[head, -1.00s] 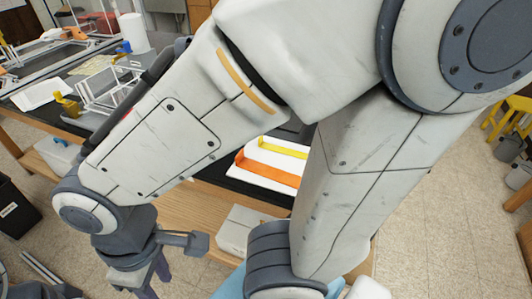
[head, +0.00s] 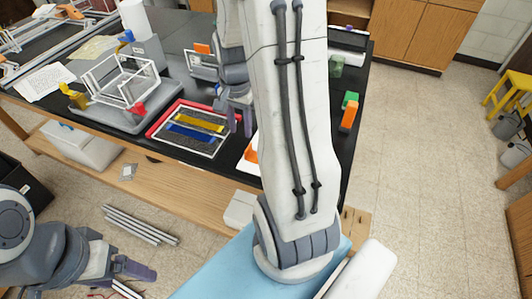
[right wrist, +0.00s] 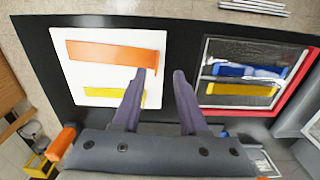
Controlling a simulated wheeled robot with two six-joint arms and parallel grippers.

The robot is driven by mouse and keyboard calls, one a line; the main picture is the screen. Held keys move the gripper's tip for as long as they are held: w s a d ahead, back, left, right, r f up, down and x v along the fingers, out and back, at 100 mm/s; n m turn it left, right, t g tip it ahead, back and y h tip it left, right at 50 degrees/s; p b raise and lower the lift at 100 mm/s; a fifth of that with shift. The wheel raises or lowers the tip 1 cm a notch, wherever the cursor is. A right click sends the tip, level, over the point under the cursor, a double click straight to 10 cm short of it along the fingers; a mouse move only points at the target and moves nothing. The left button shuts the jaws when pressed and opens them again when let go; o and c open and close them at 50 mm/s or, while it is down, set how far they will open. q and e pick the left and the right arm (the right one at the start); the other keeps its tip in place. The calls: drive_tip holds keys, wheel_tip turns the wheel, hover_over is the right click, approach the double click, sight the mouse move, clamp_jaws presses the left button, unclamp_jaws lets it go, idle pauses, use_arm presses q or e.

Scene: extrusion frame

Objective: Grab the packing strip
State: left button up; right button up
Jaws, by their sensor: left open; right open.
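A white board (right wrist: 104,101) holds an orange strip (right wrist: 115,54) and a yellow strip (right wrist: 113,92); in the head view my right arm hides most of it. Next to it, a dark tray (right wrist: 252,50) with a red edge holds a blue strip (right wrist: 240,71) and a yellow strip. Which of these is the packing strip I cannot tell. My right gripper (right wrist: 160,88) is open and empty above the table, its fingers over the board's edge and the gap beside the tray; it also shows in the head view (head: 236,118). My left gripper (head: 132,270) is open, low at the left, away from the table.
A white wire frame (head: 122,82) on a grey base stands left of the tray on the black table (head: 345,110). Green and orange blocks (head: 349,112) lie near the table's right edge. Metal bars (head: 142,225) lie on the floor below.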

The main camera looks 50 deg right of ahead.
hover_over(246, 151)
wheel_tip(246, 151, down, 5)
drive_tip(key=shift+s+f, duration=0.1)
drive_tip(key=shift+f+p, duration=0.4)
drive_tip(key=shift+f, duration=0.15)
drive_tip(key=shift+f+p, duration=0.45)
drive_tip(key=shift+f, duration=1.65)
clamp_jaws()
